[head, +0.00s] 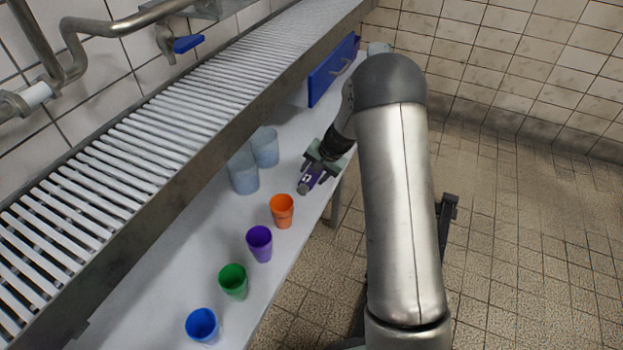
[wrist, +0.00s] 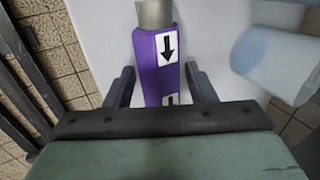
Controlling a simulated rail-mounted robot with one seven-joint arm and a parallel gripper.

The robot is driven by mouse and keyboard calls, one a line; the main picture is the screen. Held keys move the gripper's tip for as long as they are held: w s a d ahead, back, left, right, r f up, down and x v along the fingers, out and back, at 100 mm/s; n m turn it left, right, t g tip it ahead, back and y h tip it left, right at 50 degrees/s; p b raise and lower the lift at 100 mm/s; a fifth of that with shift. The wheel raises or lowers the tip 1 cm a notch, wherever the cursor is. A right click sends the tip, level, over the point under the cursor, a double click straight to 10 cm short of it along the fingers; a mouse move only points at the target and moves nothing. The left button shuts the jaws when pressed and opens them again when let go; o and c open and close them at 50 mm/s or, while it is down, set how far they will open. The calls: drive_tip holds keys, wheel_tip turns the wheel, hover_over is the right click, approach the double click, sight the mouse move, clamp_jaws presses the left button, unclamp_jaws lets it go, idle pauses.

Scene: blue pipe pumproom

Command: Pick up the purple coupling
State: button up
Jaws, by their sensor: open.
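The purple coupling (wrist: 158,75) lies between the two fingers of my gripper (wrist: 160,85) in the wrist view. It has a grey metal end and white labels with black arrows. A finger stands on each side of it, and gaps show between the fingers and its sides. In the head view the coupling (head: 311,178) shows at the end of my gripper (head: 316,170), over the white bench near its right edge. My gripper is open. The far end of the coupling is hidden by the gripper body.
Orange (head: 282,211), purple (head: 259,243), green (head: 233,281) and blue (head: 202,326) cups stand in a row along the white bench (head: 160,270). Translucent bluish containers (head: 243,172) stand left of my gripper. A slatted rack (head: 150,130) overhangs the bench's left side.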

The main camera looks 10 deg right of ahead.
drive_tip(key=c, duration=0.9)
drive_tip(key=shift+r, duration=0.1)
drive_tip(key=shift+c, duration=0.3)
drive_tip(key=shift+r, duration=0.1)
